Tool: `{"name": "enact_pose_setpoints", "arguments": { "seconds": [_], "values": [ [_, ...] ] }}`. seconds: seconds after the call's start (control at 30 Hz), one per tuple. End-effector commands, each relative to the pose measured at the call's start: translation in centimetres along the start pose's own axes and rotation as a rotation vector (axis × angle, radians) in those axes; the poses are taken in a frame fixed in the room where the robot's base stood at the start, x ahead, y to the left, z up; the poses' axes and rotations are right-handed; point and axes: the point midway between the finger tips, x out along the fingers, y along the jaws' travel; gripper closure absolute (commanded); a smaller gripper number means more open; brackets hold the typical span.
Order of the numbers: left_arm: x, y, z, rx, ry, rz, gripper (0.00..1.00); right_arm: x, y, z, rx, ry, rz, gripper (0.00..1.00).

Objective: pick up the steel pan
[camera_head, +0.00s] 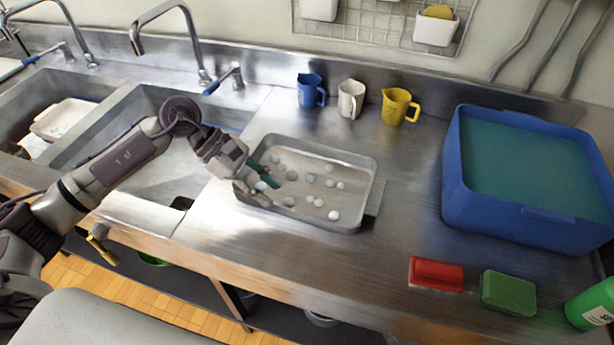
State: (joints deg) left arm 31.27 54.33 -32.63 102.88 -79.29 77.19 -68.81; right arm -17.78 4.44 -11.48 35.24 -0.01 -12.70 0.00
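The steel pan (352,165) is a shallow rectangular tray on the steel counter, with several pale, roundish lumps (333,215) scattered over its floor. A flat grey tab sticks out at its right side. My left gripper (268,190) reaches in from the left, at the pan's left end. Its two fingers are spread apart, the far one with a teal pad over the pan's inside and the near one by the left rim. It hides part of that rim. I cannot tell whether a finger touches the pan. My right gripper is not in view.
Blue (309,92), white (351,99) and yellow (396,107) cups stand behind the pan. A large blue tub (525,220) is at the right. A red block (436,274), green sponge (509,292) and green bottle (593,305) lie front right. Sinks (140,105) are at left.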

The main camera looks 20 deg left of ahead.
Motion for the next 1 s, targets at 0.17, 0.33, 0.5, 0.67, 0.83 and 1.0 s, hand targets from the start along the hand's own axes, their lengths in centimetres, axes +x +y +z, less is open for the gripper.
{"name": "enact_pose_setpoints", "arguments": {
  "seconds": [0.17,0.33,0.5,0.67,0.83,1.0],
  "values": [
    [2.0,0.0,0.1,-0.001,-0.002,0.0,0.67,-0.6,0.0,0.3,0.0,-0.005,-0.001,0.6],
    [3.2,-0.2,0.1,-0.002,-0.003,-0.002,0.67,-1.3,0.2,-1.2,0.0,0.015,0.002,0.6],
    [5.8,-0.5,-0.1,-0.002,-0.004,-0.001,0.67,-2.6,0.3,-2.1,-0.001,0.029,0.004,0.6],
    [7.3,-0.5,-0.3,-0.002,-0.002,0.0,0.67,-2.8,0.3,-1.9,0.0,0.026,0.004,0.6],
    [7.5,-0.4,-0.4,-0.001,0.0,0.002,0.67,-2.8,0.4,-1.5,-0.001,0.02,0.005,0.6],
    [7.5,-0.4,-0.4,-0.001,0.0,0.001,0.83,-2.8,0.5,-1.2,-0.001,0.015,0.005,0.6]
  ]
}}
